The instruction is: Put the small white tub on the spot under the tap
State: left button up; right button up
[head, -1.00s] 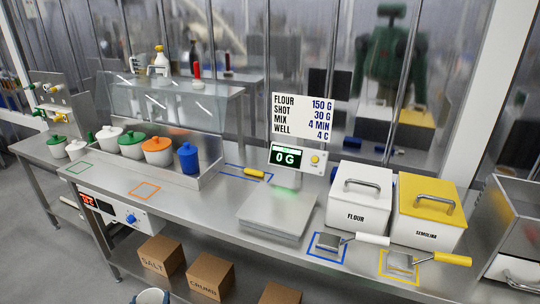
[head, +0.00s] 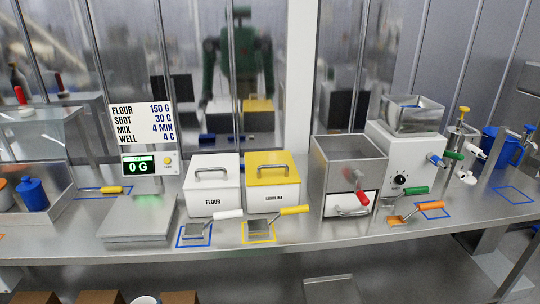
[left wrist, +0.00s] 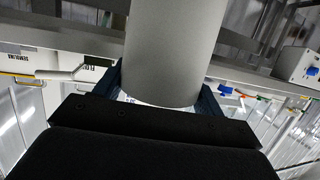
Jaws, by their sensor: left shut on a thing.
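My left gripper (left wrist: 162,95) has dark blue fingers and is shut around the small white tub (left wrist: 165,55), which looks like a plain grey-white cylinder in the left wrist view. At the far right, a tap with a blue handle (head: 528,129) stands by a blue container. A blue outlined square (head: 515,195) lies on the counter below it, bare. My right gripper is not in view.
A mixer-like machine (head: 403,150) and a steel hopper box (head: 347,165) stand left of the taps. An orange-handled scoop (head: 415,212) lies on another blue outline. Flour bin (head: 212,190), semolina bin (head: 273,190) and scale (head: 140,222) line the counter. A tap with a yellow handle (head: 463,113) stands behind.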

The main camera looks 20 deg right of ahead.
aim_at(513, 195)
jog(key=l+z, duration=0.5)
jog(key=i+l+z, duration=0.15)
jog(key=l+z, duration=0.3)
jog(key=l, duration=0.2)
